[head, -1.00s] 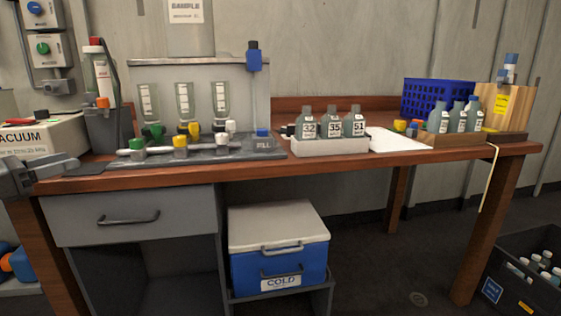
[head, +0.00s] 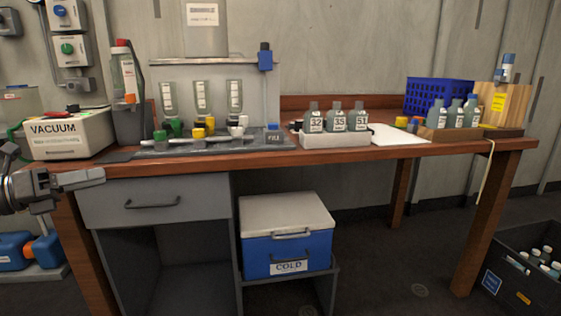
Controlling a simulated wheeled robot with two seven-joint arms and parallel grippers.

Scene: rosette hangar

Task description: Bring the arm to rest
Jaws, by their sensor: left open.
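My left gripper (head: 78,187) comes in from the left edge of the head view. It is open and empty, in front of the left end of the wooden bench (head: 330,158), near the grey drawer (head: 152,199). Only the hand and a bit of the wrist of my left arm show. It appears apart from the bench and drawer, though the exact gap is hard to tell. My right gripper is not in view.
A vacuum box (head: 68,138) stands at the bench's left end, beside a filter rack (head: 200,143). Numbered bottles sit in a white tray (head: 336,140). A blue cooler (head: 288,252) is below, a black crate (head: 525,272) at lower right. The floor at centre right is clear.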

